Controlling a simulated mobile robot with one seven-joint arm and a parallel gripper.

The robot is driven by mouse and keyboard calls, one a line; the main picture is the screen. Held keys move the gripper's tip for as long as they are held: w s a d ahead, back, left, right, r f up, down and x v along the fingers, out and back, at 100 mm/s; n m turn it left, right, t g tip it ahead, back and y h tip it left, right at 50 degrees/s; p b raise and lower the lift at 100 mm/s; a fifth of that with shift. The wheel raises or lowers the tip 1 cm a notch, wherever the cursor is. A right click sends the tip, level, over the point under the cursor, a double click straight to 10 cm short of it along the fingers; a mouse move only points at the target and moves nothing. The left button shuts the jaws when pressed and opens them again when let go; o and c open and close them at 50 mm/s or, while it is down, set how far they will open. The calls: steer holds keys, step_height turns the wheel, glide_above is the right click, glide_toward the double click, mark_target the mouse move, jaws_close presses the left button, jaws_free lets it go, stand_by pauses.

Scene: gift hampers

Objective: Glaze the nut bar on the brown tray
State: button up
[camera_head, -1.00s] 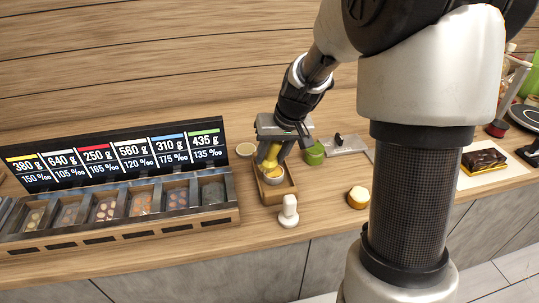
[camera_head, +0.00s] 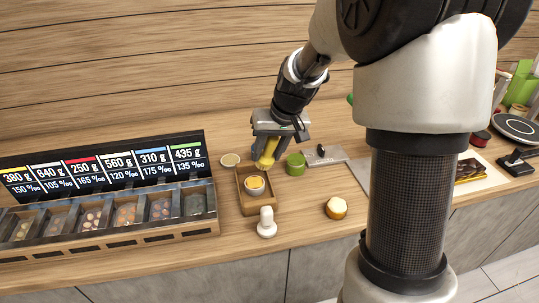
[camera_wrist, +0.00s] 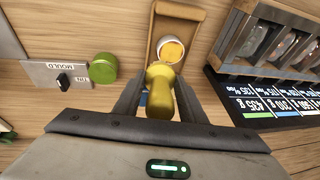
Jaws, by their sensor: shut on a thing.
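My gripper (camera_head: 268,152) is shut on a yellow tool (camera_head: 266,156) with a rounded end. The tool shows in the wrist view (camera_wrist: 160,92), and its lower tip is hard to make out. It is just behind and above a small white bowl of orange-yellow glaze (camera_head: 255,184), which also shows in the wrist view (camera_wrist: 171,50). The bowl stands in a small brown wooden tray (camera_head: 249,208).
A green round pot (camera_head: 296,165), a metal plate (camera_head: 328,155), a white-topped round thing (camera_head: 336,208) and a white stamp-like thing (camera_head: 267,224) stand nearby. Bare counter lies between the stamp-like thing and the rack.

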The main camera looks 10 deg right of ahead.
steer(key=shift+r+p, duration=0.9)
steer(key=shift+r, duration=0.7)
